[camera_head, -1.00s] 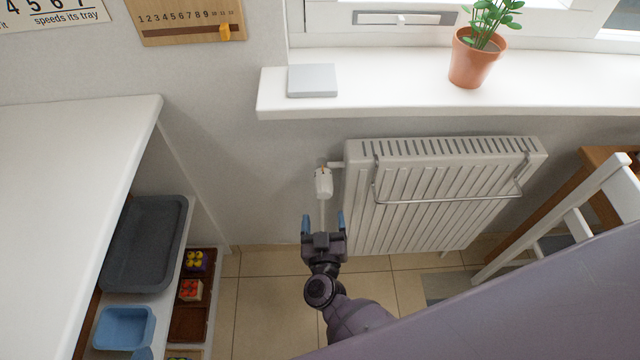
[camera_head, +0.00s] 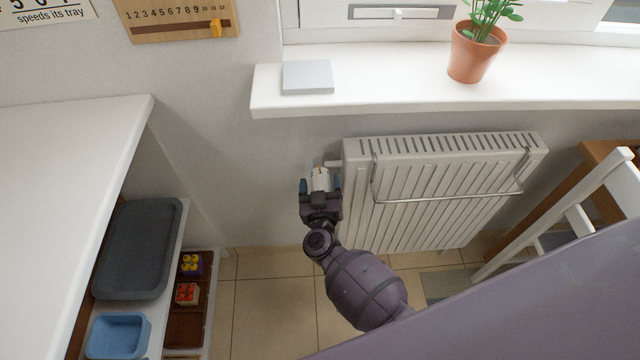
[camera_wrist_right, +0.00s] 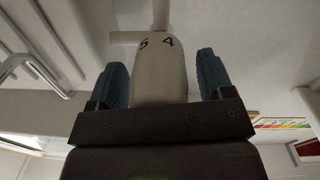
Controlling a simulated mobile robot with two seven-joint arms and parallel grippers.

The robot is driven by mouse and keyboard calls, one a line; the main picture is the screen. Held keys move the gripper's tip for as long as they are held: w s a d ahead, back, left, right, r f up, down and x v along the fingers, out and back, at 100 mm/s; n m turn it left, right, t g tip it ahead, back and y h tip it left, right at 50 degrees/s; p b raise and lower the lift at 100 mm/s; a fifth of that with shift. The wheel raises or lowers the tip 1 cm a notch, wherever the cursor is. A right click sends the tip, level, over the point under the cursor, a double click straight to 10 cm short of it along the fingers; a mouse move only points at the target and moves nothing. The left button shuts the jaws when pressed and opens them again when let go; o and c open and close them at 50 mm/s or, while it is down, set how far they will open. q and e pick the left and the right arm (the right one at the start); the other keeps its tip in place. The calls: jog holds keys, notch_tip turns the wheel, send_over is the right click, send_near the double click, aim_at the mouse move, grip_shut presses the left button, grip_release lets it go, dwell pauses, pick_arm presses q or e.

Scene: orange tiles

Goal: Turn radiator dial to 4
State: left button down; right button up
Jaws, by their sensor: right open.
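The radiator dial (camera_head: 320,179) is a small white cylinder on a pipe at the left end of the white radiator (camera_head: 440,195). My right gripper (camera_head: 320,186) is open, with one blue finger on each side of the dial. In the right wrist view the dial (camera_wrist_right: 160,65) stands between the two blue fingers (camera_wrist_right: 160,82), with a visible gap at each side. The black numbers 5 and 4 show near its far end. The gripper body hides the dial's near end. My left gripper is not in view.
A metal rail (camera_head: 450,198) runs along the radiator's front. The white windowsill (camera_head: 400,98) overhangs above, with a potted plant (camera_head: 474,52) and a grey flat box (camera_head: 307,77). A white shelf unit (camera_head: 60,170) with trays stands left. Tiled floor below is free.

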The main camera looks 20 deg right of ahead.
jog(key=shift+c, duration=0.5)
jog(key=c, duration=0.8)
